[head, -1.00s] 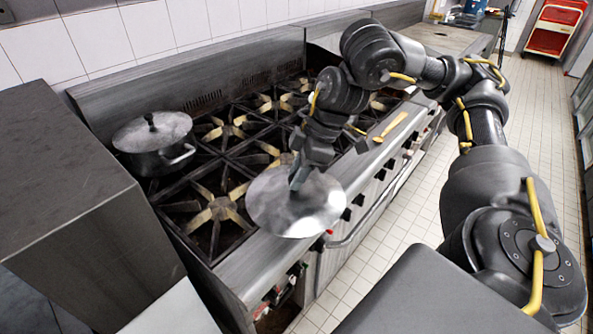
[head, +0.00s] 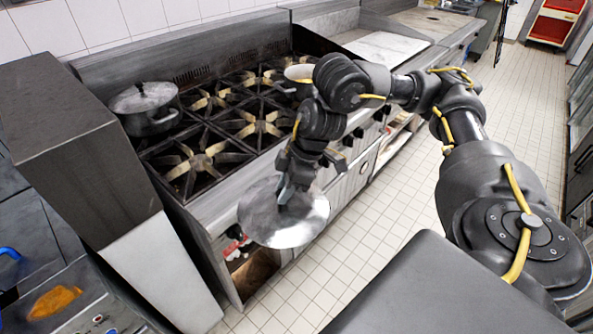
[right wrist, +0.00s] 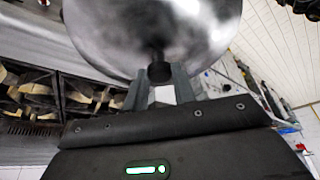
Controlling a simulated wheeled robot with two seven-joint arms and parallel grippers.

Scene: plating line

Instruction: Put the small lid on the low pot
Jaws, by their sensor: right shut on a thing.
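A round steel lid (head: 262,224) hangs from my right gripper (head: 287,196), in front of the stove's front edge. In the right wrist view my right gripper (right wrist: 160,88) is shut on the lid's dark knob, and the lid (right wrist: 150,35) spreads out beyond the fingers. A steel pot (head: 150,118) stands at the stove's back left, with a lid with a dark knob on it. Another pot (head: 299,73) with a pale rim stands farther along, partly hidden behind my right arm. I cannot tell which pot is the low one. My left gripper is not in view.
The stove has several burners with open grates (head: 200,161); the near ones are bare. A steel cabinet (head: 75,130) rises at the stove's left end. A flat griddle (head: 385,46) lies beyond the burners. The tiled floor (head: 385,215) to the right is clear.

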